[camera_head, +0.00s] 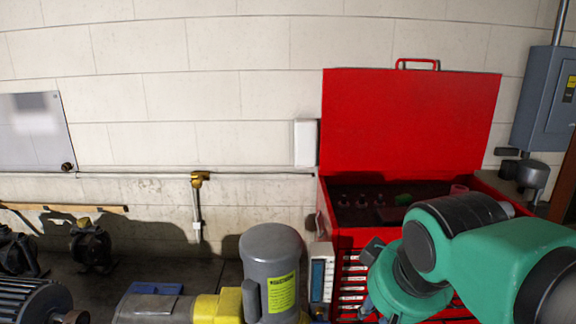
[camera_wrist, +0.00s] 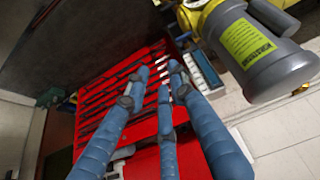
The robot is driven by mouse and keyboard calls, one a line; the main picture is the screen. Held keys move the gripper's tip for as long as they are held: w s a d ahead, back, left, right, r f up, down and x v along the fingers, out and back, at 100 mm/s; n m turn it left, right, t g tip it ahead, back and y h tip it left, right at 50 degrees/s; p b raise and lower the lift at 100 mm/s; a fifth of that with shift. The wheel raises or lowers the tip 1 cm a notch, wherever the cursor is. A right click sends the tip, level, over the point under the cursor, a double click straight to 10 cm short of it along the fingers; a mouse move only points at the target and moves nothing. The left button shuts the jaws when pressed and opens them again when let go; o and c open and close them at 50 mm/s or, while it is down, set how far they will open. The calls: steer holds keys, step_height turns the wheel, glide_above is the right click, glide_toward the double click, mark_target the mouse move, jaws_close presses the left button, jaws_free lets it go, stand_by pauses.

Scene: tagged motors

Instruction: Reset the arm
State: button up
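My arm, green and black, reaches in from the right of the head view, in front of the red tool chest (camera_head: 410,120). My gripper (camera_wrist: 160,80) shows in the wrist view as blue jointed fingers. The fingertips stand apart with nothing between them, so it is open and empty. In that view the fingers point across the red chest with its drawers (camera_wrist: 95,100). In the head view my wrist hides most of the gripper and part of the chest front.
A grey motor (camera_head: 270,265) with a yellow-green label stands left of my arm, beside a small grey box with a display (camera_head: 319,275). Dark motors (camera_head: 92,248) sit at the far left. A grey electrical box (camera_head: 545,100) hangs at right. The space above the motors is clear.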

steer(key=s+d+f+m, duration=0.2)
steer(key=s+d+f, duration=0.3)
steer(key=s, duration=0.3)
steer(key=shift+s+f+b, duration=0.15)
steer(key=shift+f+b, duration=0.2)
steer(key=shift+f, duration=0.45)
